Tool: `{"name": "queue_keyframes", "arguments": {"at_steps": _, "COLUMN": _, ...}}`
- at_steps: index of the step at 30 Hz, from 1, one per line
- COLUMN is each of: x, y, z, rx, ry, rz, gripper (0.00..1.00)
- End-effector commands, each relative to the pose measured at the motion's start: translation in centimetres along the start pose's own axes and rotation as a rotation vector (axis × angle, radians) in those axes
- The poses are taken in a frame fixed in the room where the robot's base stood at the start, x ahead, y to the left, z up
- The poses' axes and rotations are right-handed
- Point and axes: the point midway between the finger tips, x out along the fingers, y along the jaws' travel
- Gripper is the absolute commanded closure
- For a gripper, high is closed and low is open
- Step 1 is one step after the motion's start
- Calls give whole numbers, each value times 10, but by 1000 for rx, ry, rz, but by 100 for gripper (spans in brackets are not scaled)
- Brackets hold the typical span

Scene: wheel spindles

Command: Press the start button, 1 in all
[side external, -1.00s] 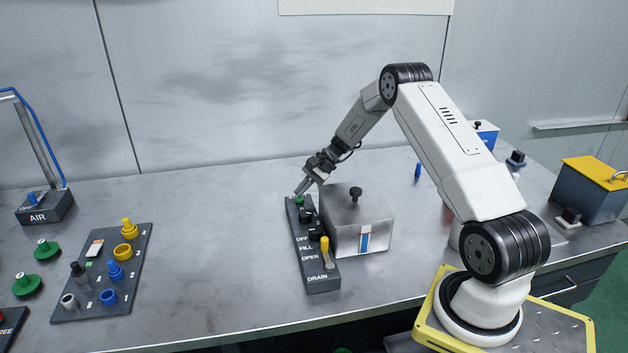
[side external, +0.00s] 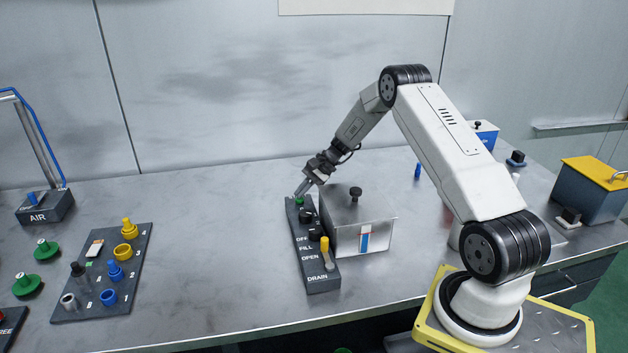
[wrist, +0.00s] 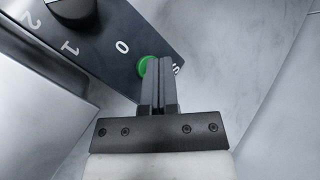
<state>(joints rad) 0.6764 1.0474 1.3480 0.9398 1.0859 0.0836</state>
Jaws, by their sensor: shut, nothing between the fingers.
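The green start button (side external: 299,201) sits at the far end of the dark control panel (side external: 322,284). It also shows in the wrist view (wrist: 143,64), partly covered by my fingers. My gripper (side external: 299,193) is shut and empty, tilted down, with its fingertips at the button. In the wrist view the closed fingers (wrist: 161,66) overlap the button's right part. I cannot tell whether the tips touch it or hover just above it.
Black knobs (side external: 315,233) and a yellow-topped lever (side external: 324,245) stand along the panel. A metal box (side external: 343,208) with a black-knobbed lid stands right beside it. A dark board (side external: 75,307) with colored parts lies left. The table between is clear.

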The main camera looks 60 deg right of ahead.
Motion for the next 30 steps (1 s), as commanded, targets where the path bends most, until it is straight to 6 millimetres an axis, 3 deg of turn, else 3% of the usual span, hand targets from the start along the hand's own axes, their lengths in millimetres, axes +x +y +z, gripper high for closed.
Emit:
{"name": "queue_keyframes", "arguments": {"at_steps": 18, "x": 2, "y": 2, "z": -1, "rx": 1, "ry": 0, "rz": 1, "gripper": 100}}
{"name": "queue_keyframes", "arguments": {"at_steps": 30, "x": -8, "y": -5, "z": 5, "rx": 1, "ry": 1, "rz": 0, "gripper": 100}}
